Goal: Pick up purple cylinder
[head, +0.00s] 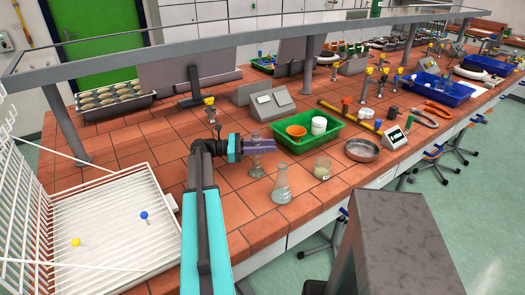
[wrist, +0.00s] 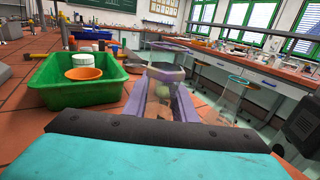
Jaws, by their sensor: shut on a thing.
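My gripper (head: 258,143) is over the bench, left of the green tray. Its pale purple fingers (wrist: 160,104) are shut on a clear glass vessel with a faint purple tint (wrist: 165,72). Its lower part shows below the fingers in the head view (head: 256,169). I cannot tell whether its base touches the tiles. No other thing that is plainly a purple cylinder shows, and I cannot tell for certain that this vessel is it. The fingers hide part of it.
A conical flask (head: 281,188) and a beaker with pale contents (head: 322,168) stand close by, towards the bench's front edge. The green tray (head: 335,142) holds an orange pot (head: 296,132) and a white jar (head: 319,125). A metal bowl (head: 362,150) and white rack (head: 105,225) flank the area.

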